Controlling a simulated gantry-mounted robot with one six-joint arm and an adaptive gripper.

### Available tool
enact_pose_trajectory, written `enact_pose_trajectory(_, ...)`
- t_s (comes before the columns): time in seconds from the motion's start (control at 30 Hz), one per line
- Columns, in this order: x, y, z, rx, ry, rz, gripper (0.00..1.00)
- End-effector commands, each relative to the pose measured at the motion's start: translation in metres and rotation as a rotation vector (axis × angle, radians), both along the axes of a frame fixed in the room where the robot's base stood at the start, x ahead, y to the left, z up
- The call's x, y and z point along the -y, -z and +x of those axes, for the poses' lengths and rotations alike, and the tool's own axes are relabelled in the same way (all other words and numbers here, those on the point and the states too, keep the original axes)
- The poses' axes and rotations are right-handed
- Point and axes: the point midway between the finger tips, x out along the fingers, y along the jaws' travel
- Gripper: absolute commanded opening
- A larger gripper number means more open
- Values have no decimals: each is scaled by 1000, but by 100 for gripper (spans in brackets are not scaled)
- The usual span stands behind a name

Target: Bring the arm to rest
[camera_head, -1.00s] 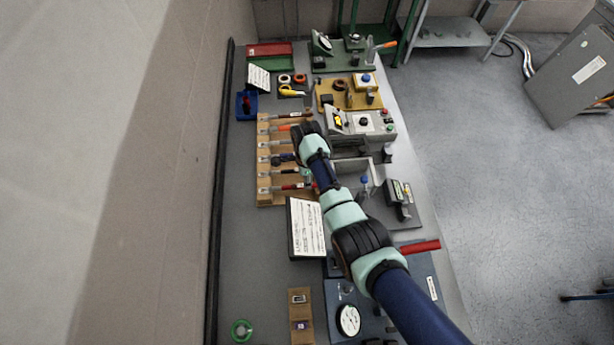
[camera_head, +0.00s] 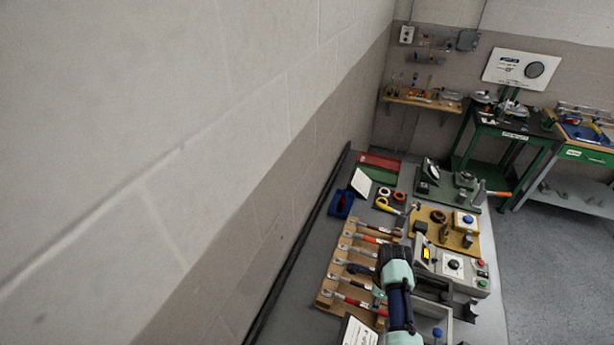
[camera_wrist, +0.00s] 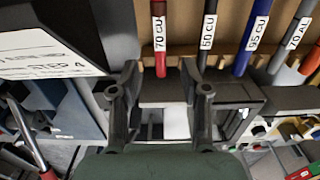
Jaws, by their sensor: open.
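My gripper (camera_wrist: 160,82) shows in the wrist view with its two dark fingers spread apart and nothing between them. It hangs above a grey box with a white inner part (camera_wrist: 165,122); I cannot tell the height gap. In the head view my arm reaches up from the bottom edge over the bench, and its dark rounded joint is beside the wooden tool rack (camera_head: 336,268). The gripper itself cannot be made out in the head view.
Labelled handles, including a red one (camera_wrist: 160,40) and a blue one (camera_wrist: 252,38), lie just beyond the fingers. A printed step card (camera_wrist: 45,50) is close at left. A grey control box (camera_head: 455,266) and yellow board (camera_head: 447,238) stand near the arm. Open floor (camera_head: 540,270) is at right.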

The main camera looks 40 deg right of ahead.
Motion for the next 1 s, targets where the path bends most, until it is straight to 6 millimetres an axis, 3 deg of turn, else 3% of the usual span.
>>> enact_pose_trajectory(0.23,-4,-4,7,10,-36,-12,46)
enact_pose_trajectory(0.37,-37,-34,55,91,-342,-115,46)
enact_pose_trajectory(0.47,-93,-79,105,179,-737,-265,46)
enact_pose_trajectory(0.5,-119,-100,120,211,-901,-333,46)
enact_pose_trajectory(0.63,-210,-171,147,295,-1390,-581,46)
enact_pose_trajectory(0.73,-280,-228,145,338,-1723,-802,46)
enact_pose_trajectory(0.8,-324,-267,133,357,-1921,-965,46)
enact_pose_trajectory(0.9,-372,-312,109,361,-2129,-1178,46)
enact_pose_trajectory(1.0,-400,-342,88,356,-2247,-1335,46)
